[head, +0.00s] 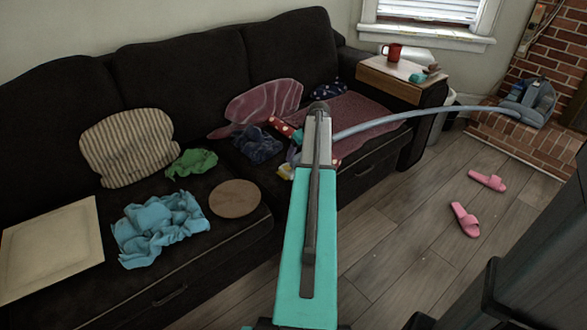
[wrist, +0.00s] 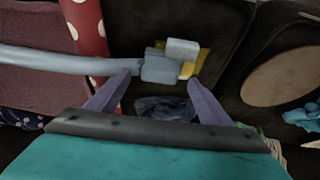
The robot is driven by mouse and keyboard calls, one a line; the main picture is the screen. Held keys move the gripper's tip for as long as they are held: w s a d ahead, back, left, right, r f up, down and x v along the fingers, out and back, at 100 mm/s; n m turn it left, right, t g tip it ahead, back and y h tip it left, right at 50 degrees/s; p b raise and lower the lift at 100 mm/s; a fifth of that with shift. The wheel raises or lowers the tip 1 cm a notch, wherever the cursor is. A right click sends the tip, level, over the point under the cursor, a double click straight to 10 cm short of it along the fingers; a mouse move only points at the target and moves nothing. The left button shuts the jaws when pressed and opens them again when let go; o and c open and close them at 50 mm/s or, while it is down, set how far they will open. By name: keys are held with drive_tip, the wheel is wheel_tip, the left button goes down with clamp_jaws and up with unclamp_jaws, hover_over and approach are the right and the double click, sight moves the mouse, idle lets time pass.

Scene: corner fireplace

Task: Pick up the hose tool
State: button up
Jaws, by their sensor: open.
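The hose tool (wrist: 163,67) is a grey-blue block with a paler end, at the end of a long hose (wrist: 55,60). In the wrist view it lies over the dark sofa seat, with a yellow item partly under it. My gripper (wrist: 160,78) is open, with its two purple-grey fingertips on either side of the tool's near edge. I cannot tell whether they touch it. In the head view my arm hides most of the tool, and the hose (head: 420,112) runs right to a grey vacuum unit (head: 530,102).
The dark sofa (head: 190,70) holds a striped cushion (head: 128,148), blue cloth (head: 160,228), green cloth (head: 192,163), a round brown disc (head: 234,198) and a pale board (head: 50,248). A red mug (head: 394,52) stands on the armrest tray. Pink slippers (head: 465,219) lie on the open floor.

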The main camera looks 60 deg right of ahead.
sight(297, 156)
drive_tip(key=shift+x, duration=1.75)
drive_tip(key=shift+c, duration=0.3)
drive_tip(key=c, duration=1.7)
drive_tip(key=shift+c, duration=0.2)
drive_tip(key=shift+r, duration=0.15)
drive_tip(key=shift+r, duration=0.4)
wheel_tip(297, 156, up, 3)
drive_tip(key=shift+p, duration=0.3)
drive_tip(key=s+a+r+p, duration=0.1)
drive_tip(key=s+a, duration=0.7)
drive_tip(key=s, duration=0.5)
drive_tip(key=shift+s+a, duration=0.15)
drive_tip(key=shift+s, duration=0.15)
